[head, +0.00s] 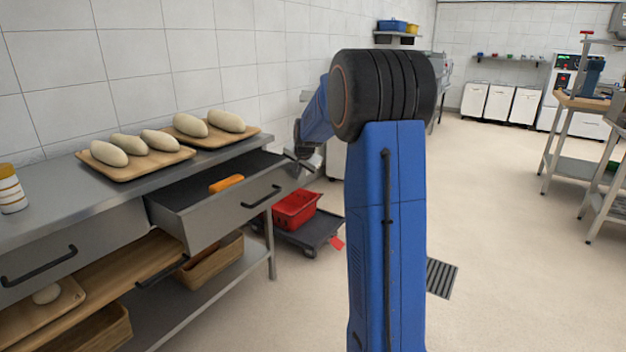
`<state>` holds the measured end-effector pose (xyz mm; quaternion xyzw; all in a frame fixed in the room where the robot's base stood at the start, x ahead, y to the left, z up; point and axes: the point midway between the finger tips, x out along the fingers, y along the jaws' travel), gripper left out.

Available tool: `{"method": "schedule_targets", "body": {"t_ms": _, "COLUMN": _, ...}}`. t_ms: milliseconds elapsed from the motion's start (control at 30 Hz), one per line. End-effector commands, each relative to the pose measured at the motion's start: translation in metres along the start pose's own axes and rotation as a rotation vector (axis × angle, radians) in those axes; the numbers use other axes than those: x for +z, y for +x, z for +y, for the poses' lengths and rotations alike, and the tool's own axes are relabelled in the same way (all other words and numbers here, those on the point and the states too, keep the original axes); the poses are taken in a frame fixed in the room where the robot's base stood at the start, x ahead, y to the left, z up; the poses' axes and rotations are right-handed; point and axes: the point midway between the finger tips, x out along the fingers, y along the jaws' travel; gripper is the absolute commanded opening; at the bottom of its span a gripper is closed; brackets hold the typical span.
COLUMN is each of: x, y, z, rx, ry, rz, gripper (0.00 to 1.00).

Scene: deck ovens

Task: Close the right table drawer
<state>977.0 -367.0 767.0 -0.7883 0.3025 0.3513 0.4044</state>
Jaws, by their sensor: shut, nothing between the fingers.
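The right table drawer (232,210) is pulled out from under the steel worktop (60,205). It has a grey front and a black bar handle (261,197). An orange object (226,184) lies inside on its dark floor. My gripper (299,162) is shut and empty, close to the right end of the drawer front. It is small and partly overlapped by the arm, so I cannot tell whether it touches the drawer.
Two wooden boards (122,174) with pale dough loaves lie on the worktop. The left drawer (75,250) is closed. A red crate (294,211) on a dark dolly (318,232) stands beyond the table's right end. The floor to the right is open.

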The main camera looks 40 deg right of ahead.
Motion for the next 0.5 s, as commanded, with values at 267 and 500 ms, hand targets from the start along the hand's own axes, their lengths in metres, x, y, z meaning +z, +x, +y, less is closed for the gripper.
{"method": "schedule_targets", "body": {"t_ms": 267, "x": 0.001, "y": 0.039, "z": -0.071, "rx": -0.001, "ry": -0.002, "rz": -0.002, "gripper": 0.00}}
{"method": "schedule_targets", "body": {"t_ms": 500, "x": 0.001, "y": 0.069, "z": -0.127, "rx": -0.001, "ry": -0.002, "rz": -0.001, "gripper": 0.00}}
